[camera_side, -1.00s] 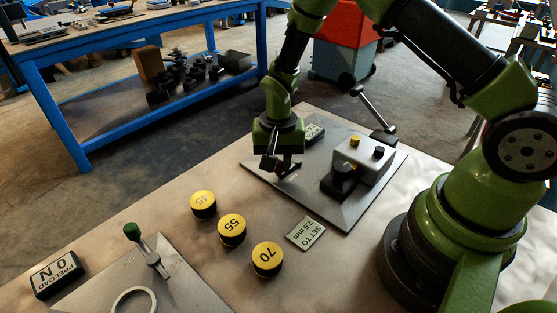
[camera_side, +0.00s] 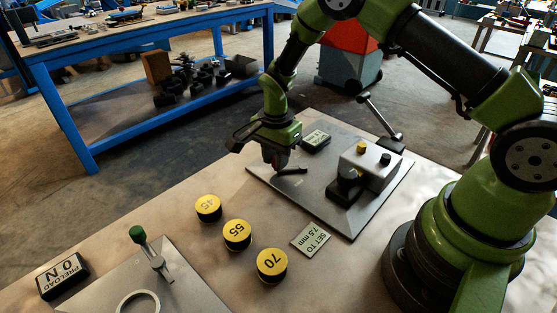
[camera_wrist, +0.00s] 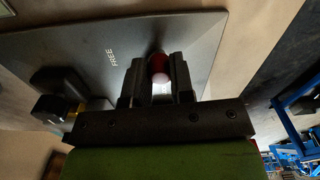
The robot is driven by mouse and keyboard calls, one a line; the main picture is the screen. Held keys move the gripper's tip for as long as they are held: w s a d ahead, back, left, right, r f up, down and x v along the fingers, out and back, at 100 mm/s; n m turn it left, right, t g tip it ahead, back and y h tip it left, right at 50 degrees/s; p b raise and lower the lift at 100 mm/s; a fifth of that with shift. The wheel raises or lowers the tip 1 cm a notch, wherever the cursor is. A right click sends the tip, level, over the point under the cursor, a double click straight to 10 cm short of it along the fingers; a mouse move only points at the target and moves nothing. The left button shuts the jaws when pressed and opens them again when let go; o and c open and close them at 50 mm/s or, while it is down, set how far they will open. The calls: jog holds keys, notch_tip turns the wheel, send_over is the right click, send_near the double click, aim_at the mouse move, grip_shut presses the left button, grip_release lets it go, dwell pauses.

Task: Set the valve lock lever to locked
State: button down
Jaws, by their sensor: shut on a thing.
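My gripper (camera_side: 276,164) points down over the left part of a grey plate (camera_side: 345,222) in the side view. In the wrist view its two dark fingers (camera_wrist: 158,85) are shut on a red knob (camera_wrist: 157,62), taken as the end of the valve lock lever, with a pale pinkish spot on the near side. The word FREE is printed on the plate beside the fingers. In the side view the fingers hide the knob; a short dark bar (camera_side: 293,171) shows right beside them, low over the plate. The lever's pivot is not clearly visible.
A grey block (camera_side: 370,165) with yellow and black buttons and a black-knobbed lever (camera_side: 380,117) stand right of my gripper. A small sign (camera_side: 315,139) lies behind. Yellow discs (camera_side: 237,230) and a SET TO 7.5 mm card (camera_side: 311,240) lie in front. A green-knobbed lever (camera_side: 138,234) stands front left.

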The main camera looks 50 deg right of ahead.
jog(key=m, duration=0.1)
jog(key=w+d+m, duration=0.1)
jog(key=m, duration=0.1)
jog(key=shift+w+d, duration=0.1)
jog(key=m, duration=0.1)
jog(key=d+m, duration=0.1)
jog(key=shift+w+d+m, duration=0.15)
jog(key=shift+w+m, duration=0.15)
jog(key=shift+w, duration=0.05)
jog(key=shift+w+d+m, duration=0.15)
jog(key=shift+d+m, duration=0.35)
jog(key=shift+m, duration=0.45)
jog(key=shift+w+d+m, duration=0.1)
jog(key=shift+d+m, duration=0.35)
jog(key=shift+m, duration=0.5)
jog(key=c, duration=1)
grip_release()
jog(key=shift+r, duration=0.1)
notch_tip(320, 180, up, 10)
jog(key=shift+f, duration=0.15)
